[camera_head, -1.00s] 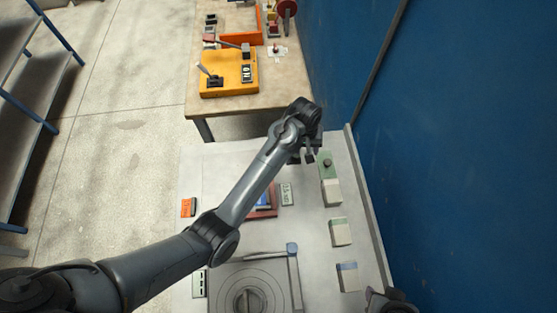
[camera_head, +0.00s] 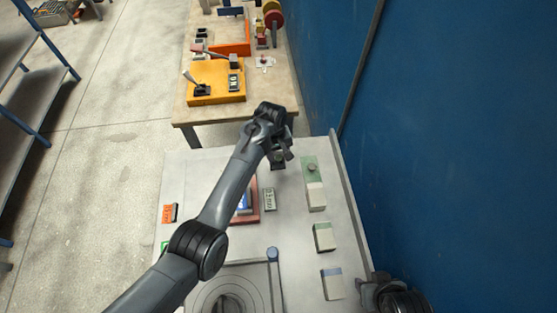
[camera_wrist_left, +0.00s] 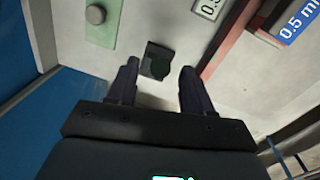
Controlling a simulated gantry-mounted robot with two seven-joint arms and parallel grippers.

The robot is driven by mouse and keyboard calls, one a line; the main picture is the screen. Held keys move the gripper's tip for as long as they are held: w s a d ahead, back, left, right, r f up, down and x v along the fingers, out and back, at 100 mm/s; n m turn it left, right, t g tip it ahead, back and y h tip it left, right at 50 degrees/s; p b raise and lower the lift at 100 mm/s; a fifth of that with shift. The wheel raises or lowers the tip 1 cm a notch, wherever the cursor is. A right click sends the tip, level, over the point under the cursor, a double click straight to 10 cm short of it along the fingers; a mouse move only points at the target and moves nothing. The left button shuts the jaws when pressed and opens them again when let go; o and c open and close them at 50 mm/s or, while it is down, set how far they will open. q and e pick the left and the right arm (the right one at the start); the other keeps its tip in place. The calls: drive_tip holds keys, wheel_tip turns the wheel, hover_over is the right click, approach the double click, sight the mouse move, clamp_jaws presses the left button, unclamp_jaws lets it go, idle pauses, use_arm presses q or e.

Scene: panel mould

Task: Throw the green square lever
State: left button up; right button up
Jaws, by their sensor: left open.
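In the head view my left gripper (camera_head: 280,154) points down over the far part of the grey panel, left of a green plate with a round grey knob (camera_head: 311,169). In the left wrist view this gripper (camera_wrist_left: 159,70) is open, with a small dark, green-tinged square block (camera_wrist_left: 157,60) between and just beyond its fingertips. The block (camera_head: 277,164) shows partly under the gripper in the head view; I cannot tell whether it is the lever's handle. The green plate (camera_wrist_left: 103,25) is at the wrist view's top left. Part of my right gripper (camera_head: 372,288) shows at the lower right.
A "0.5 mm" label plate (camera_head: 269,199) and a red-framed blue block (camera_head: 243,203) lie nearer. Pale blocks with green (camera_head: 324,238) and blue (camera_head: 332,284) bands line the right side. A blue wall (camera_head: 440,130) stands at right; a yellow lever box (camera_head: 217,82) is on the far table.

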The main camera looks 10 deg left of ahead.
use_arm(q)
drive_tip(key=shift+w+d+f+b, duration=0.15)
drive_tip(key=shift+f+b, duration=0.25)
drive_tip(key=shift+f, duration=1.95)
clamp_jaws()
